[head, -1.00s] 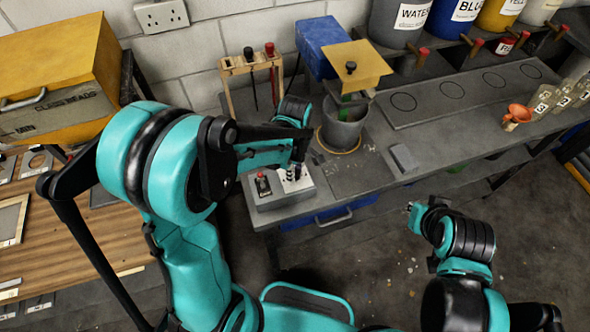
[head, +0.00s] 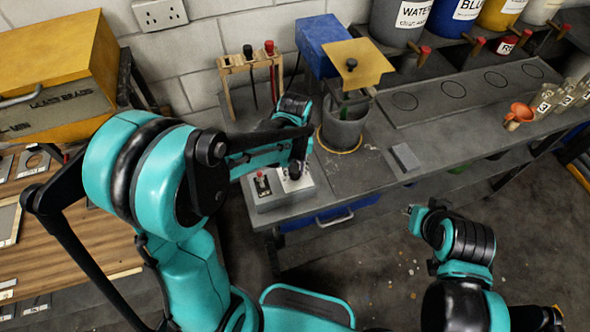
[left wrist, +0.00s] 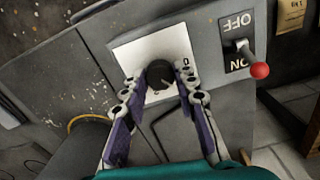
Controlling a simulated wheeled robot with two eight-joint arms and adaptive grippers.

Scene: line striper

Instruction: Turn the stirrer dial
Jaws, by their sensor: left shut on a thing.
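The stirrer dial (left wrist: 160,75) is a dark round knob on a white plate (left wrist: 140,47) of a grey control box. My left gripper (left wrist: 162,88) is shut on the dial, with one finger on each side of it in the left wrist view. In the head view the control box (head: 272,205) stands at the bench's left front corner, and my left gripper (head: 295,172) hides the dial there. My right gripper (head: 410,210) is off the front of the bench, over the floor; its fingers are too small to read.
A red-tipped switch (left wrist: 258,68) with OFF and ON marks sits beside the dial. A grey bucket (head: 343,125) stands behind the box, under a blue and yellow stirrer unit (head: 327,42). A grey block (head: 405,157) lies on the bench to the right.

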